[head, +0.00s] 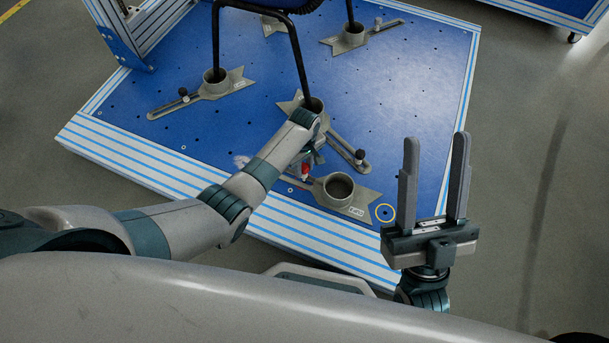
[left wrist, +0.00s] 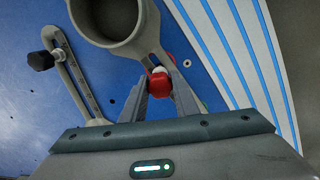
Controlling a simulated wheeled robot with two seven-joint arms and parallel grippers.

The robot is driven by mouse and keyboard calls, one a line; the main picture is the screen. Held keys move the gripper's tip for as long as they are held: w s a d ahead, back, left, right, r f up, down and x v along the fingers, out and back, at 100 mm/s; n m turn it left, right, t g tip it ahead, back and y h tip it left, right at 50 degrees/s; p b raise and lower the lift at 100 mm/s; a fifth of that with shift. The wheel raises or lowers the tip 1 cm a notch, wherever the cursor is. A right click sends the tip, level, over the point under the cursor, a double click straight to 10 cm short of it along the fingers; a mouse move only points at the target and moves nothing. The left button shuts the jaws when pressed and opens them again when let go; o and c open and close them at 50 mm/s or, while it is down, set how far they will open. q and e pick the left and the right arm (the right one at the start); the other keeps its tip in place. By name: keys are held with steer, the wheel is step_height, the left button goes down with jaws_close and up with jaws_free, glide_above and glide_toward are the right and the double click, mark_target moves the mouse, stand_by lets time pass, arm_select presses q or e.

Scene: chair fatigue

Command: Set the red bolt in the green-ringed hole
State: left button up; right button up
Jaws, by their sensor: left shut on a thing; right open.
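The red bolt (left wrist: 158,84) sits between the fingertips of my left gripper (left wrist: 160,92), which is shut on it. It also shows in the head view (head: 305,170), beside the arm of the near grey bracket (head: 365,200). I cannot tell whether the bolt touches the bracket or board. My right gripper (head: 436,140) is open and empty, to the right of the bracket.
Several other cup brackets stand farther back, one with a black knob (head: 360,156) close by. Black chair legs (head: 297,55) stand in the cups. The board's right side is mostly clear.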

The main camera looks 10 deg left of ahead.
arm_select(q)
steer(key=shift+r+p, duration=0.45)
arm_select(e)
steer(key=shift+a+f+g, duration=0.5)
steer(key=shift+f, duration=0.3)
steer(key=shift+f, duration=0.1)
arm_select(q)
steer(key=shift+r, duration=0.1)
arm_select(e)
steer(key=shift+a+f+g, duration=0.25)
steer(key=shift+f+g, duration=0.15)
steer(key=shift+f, duration=0.05)
steer(key=shift+r, duration=0.1)
arm_select(q)
steer(key=shift+r+p, duration=2.05)
steer(key=shift+p, duration=0.55)
arm_select(e)
step_height(320, 180, up, 5)
